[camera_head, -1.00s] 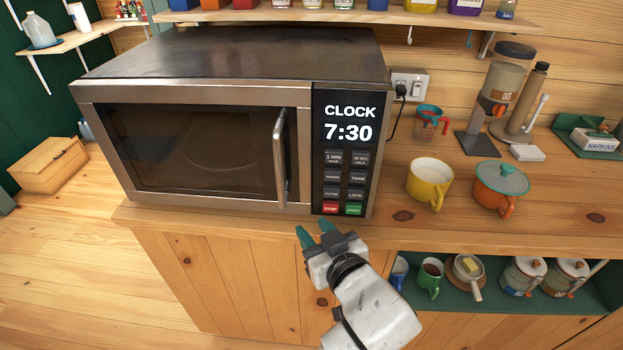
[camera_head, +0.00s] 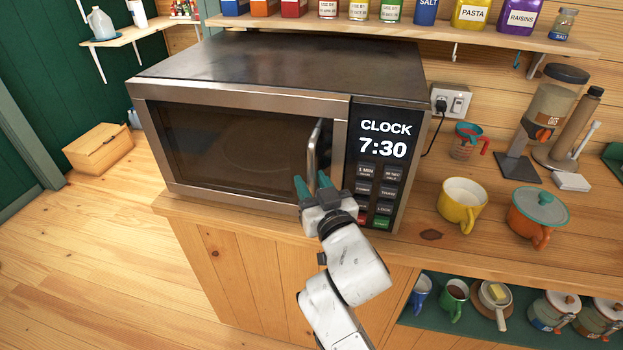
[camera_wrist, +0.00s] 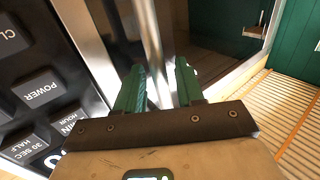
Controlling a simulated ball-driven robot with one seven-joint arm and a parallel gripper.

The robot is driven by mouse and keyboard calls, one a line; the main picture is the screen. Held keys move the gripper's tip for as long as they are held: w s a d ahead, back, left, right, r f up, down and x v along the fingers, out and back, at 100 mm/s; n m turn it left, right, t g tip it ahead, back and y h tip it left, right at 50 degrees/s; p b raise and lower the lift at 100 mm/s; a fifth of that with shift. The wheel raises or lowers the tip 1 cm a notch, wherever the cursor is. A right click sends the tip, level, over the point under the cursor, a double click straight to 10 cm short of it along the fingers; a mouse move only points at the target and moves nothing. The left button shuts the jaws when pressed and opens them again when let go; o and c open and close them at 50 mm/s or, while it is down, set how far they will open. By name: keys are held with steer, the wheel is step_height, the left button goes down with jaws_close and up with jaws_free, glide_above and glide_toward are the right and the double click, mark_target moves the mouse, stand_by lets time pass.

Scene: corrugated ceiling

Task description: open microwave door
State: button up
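The silver microwave (camera_head: 270,70) stands on the wooden counter with its dark-windowed door (camera_head: 225,140) shut. The vertical metal handle (camera_head: 312,150) is on the door's right side, beside the black button panel (camera_head: 383,150). My gripper (camera_head: 310,175) is in front of the lower part of the handle, with its two green fingers apart. In the wrist view the fingers (camera_wrist: 160,64) are spread and a bright metal bar, the handle (camera_wrist: 148,40), shows between them. I cannot tell whether the fingers touch it.
A yellow mug (camera_head: 460,205) and an orange pot with a teal lid (camera_head: 538,215) stand on the counter to the right. A shelf with several jars (camera_head: 420,32) hangs above. Open wooden floor (camera_head: 80,230) lies to the left.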

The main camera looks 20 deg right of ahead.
steer(key=shift+w, duration=0.4)
steer(key=shift+c, duration=0.2)
jaws_close()
